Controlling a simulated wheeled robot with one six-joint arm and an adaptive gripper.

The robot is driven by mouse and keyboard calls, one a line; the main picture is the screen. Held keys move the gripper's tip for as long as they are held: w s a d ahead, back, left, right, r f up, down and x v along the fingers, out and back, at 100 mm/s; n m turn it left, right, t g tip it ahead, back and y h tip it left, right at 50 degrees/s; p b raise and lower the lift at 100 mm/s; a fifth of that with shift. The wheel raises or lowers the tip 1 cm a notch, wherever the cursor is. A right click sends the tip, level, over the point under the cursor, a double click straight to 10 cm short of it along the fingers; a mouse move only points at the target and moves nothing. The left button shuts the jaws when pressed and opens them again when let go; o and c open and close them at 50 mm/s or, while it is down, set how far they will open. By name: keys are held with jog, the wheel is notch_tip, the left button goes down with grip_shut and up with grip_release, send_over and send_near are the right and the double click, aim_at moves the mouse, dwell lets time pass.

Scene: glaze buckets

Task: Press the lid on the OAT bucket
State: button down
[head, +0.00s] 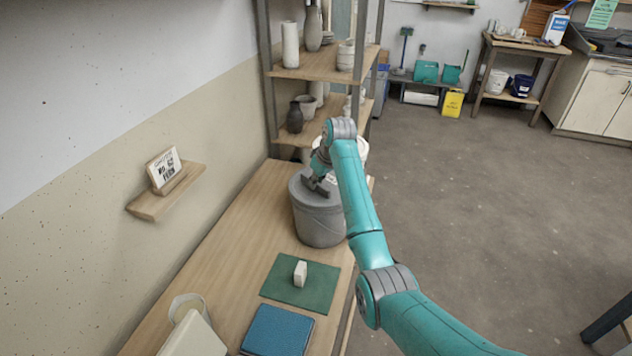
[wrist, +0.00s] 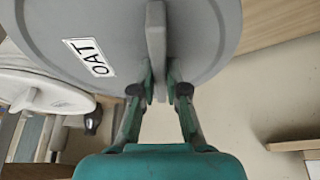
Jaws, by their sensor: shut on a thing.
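The grey OAT bucket (head: 318,224) stands upright on the wooden bench, near its far end. Its round grey lid (wrist: 110,35) has a white OAT label (wrist: 90,57) and a flat upright grip (wrist: 156,40). In the head view the lid (head: 297,187) is at the bucket's top; I cannot tell whether it is fully seated. My gripper (head: 318,184) is over the lid. In the wrist view its two fingers (wrist: 160,84) are shut on the lid's grip. My arm hides the bucket's right side.
A white bucket (head: 361,150) stands just behind; its pale lid shows in the wrist view (wrist: 40,92). On the bench (head: 205,265) nearer me are a green mat (head: 278,286) with a small white block (head: 300,273), and a blue book (head: 277,331). A shelf (head: 330,67) rises behind.

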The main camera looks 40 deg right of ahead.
jog(key=shift+f, duration=0.1)
dwell(0.3)
jog(key=c, duration=0.6)
grip_release()
jog(key=shift+c, duration=0.2)
jog(key=shift+r, duration=3.5)
grip_shut()
jog(key=shift+f, duration=2.55)
